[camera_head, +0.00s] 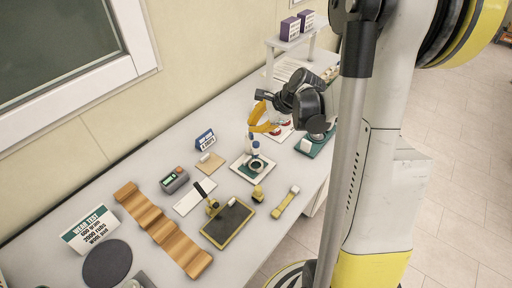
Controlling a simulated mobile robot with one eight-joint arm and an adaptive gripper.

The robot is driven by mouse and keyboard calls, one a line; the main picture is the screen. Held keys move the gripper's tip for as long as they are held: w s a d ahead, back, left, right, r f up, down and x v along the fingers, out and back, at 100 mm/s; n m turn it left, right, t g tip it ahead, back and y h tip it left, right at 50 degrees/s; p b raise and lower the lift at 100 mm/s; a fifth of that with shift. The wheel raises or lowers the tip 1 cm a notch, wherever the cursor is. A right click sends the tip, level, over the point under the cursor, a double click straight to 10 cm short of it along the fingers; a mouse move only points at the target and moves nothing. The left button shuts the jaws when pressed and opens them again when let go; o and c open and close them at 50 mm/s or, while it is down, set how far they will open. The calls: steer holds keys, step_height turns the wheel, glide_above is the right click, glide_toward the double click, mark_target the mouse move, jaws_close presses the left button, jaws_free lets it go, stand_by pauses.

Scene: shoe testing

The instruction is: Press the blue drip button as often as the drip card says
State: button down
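My gripper (264,118), with orange fingers on a dark wrist, hangs above the back half of the bench. Its fingers overlap in this view, so I cannot tell whether they are open or shut. Just below and left of them stands a small white dripper with blue parts (255,146) on a white-edged tray with a dark green inset. I cannot tell which blue part is the button, or whether the fingers touch it. A small blue and white card (205,139) stands to the left, probably the drip card; its print is too small to read.
A wear-test sign (89,228), dark round disc (107,263), wooden strip (163,229), grey meter (174,180), dark framed plate (228,223) and yellow-ended bar (286,201) lie on the bench (140,175). Purple boxes (290,28) sit on a raised shelf behind.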

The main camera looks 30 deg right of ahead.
mark_target(254, 142)
steer(key=shift+f+b, duration=1.35)
steer(key=shift+f, duration=0.7)
steer(key=shift+f, duration=0.1)
steer(key=shift+f+b, duration=0.3)
steer(key=shift+b, duration=0.2)
steer(key=shift+f+b, duration=0.45)
steer(key=shift+r, duration=0.15)
stand_by(0.3)
steer(key=shift+r+p, duration=0.6)
steer(key=shift+r, duration=0.15)
steer(key=shift+r+p, duration=1.75)
steer(key=shift+r, duration=0.75)
